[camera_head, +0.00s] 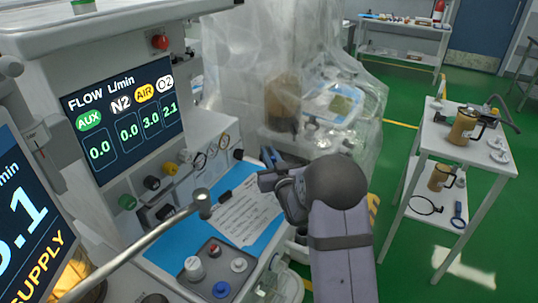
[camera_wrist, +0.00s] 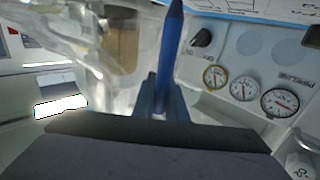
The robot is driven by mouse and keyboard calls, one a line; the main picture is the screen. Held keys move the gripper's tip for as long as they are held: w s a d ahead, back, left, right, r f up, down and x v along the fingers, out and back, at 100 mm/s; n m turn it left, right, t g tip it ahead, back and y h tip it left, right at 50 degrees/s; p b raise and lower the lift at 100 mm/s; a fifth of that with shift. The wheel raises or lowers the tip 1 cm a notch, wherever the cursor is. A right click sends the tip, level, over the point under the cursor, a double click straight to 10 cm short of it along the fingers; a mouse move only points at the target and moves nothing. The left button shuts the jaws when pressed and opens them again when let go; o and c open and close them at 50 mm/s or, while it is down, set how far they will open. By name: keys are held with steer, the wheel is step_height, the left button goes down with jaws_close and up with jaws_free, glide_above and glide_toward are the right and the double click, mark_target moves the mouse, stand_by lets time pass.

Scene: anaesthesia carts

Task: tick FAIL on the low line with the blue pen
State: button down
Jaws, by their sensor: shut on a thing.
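The blue pen (camera_wrist: 171,42) stands up between the blue fingers of my gripper (camera_wrist: 163,98) in the wrist view, and the gripper is shut on it. In the head view my gripper (camera_head: 268,177) is above the right edge of a white printed form (camera_head: 243,217). The form lies on a blue surface on the cart. Its lines are too small to read, so I cannot pick out the low line or its FAIL box. The pen tip's contact with the paper cannot be told. My arm hides the area to the right of the form.
A metal arm with a knob (camera_head: 203,200) crosses in front of the form. A panel of knobs (camera_head: 215,272) sits below it. The flow screen (camera_head: 125,115) stands at left. Plastic sheeting (camera_head: 300,60) hangs behind. Gauges (camera_wrist: 243,88) show at right in the wrist view.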

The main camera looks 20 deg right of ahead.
step_height(320, 180, up, 7)
steer(key=p, duration=0.4)
stand_by(0.6)
stand_by(0.5)
